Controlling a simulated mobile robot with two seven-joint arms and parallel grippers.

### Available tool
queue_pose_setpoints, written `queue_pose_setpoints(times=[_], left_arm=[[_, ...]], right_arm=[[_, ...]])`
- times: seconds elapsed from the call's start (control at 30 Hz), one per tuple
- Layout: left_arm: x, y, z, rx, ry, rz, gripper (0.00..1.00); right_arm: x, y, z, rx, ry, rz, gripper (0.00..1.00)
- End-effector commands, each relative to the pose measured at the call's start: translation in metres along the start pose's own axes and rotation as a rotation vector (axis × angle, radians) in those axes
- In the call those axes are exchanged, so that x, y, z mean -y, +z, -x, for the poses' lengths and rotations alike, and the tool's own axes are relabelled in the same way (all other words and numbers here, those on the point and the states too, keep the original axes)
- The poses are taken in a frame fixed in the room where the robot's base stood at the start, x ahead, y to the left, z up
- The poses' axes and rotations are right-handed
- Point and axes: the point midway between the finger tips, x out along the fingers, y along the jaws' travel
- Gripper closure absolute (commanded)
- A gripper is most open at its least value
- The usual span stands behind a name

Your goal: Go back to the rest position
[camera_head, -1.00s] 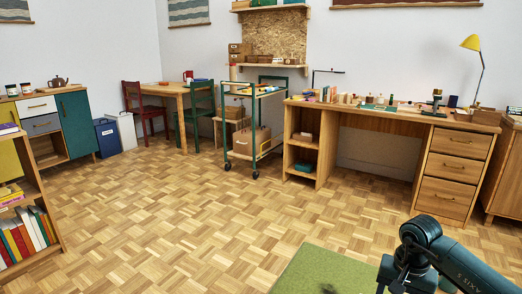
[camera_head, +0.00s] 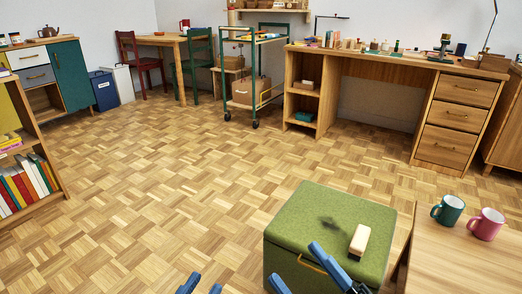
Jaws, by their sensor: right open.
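My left gripper (camera_head: 202,287) shows at the bottom edge, left of the green ottoman, over the parquet floor. Its two blue fingertips are apart with nothing seen between them. My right gripper (camera_head: 303,270) is open and empty in front of the green ottoman (camera_head: 315,212). One of its blue fingers overlaps the ottoman's front in the picture. A small block with a pale top and brown side (camera_head: 359,240) lies on the ottoman, apart from the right gripper. Most of both arms is out of view.
A wooden table (camera_head: 455,258) at the right holds a green mug (camera_head: 447,210) and a pink mug (camera_head: 486,223). A bookshelf (camera_head: 35,205) stands at the left. A desk (camera_head: 400,64) and a trolley (camera_head: 255,75) stand at the back. The middle floor is clear.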

Motion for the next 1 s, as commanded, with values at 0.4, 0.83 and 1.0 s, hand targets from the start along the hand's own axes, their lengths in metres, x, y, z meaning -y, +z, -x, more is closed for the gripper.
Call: queue_pose_setpoints(times=[0.4,0.83,1.0], left_arm=[[0.004,-0.023,-0.007,0.023,-0.003,0.019,0.75],[0.026,-0.063,-0.014,0.305,-0.059,0.059,0.75],[0.034,-0.080,-0.009,0.437,-0.083,0.084,0.75]], right_arm=[[-0.011,0.021,0.030,0.415,0.085,-0.771,0.38],[-0.055,0.010,0.015,0.702,0.039,-0.809,0.38],[-0.072,0.002,0.016,0.837,0.016,-0.831,0.38]])
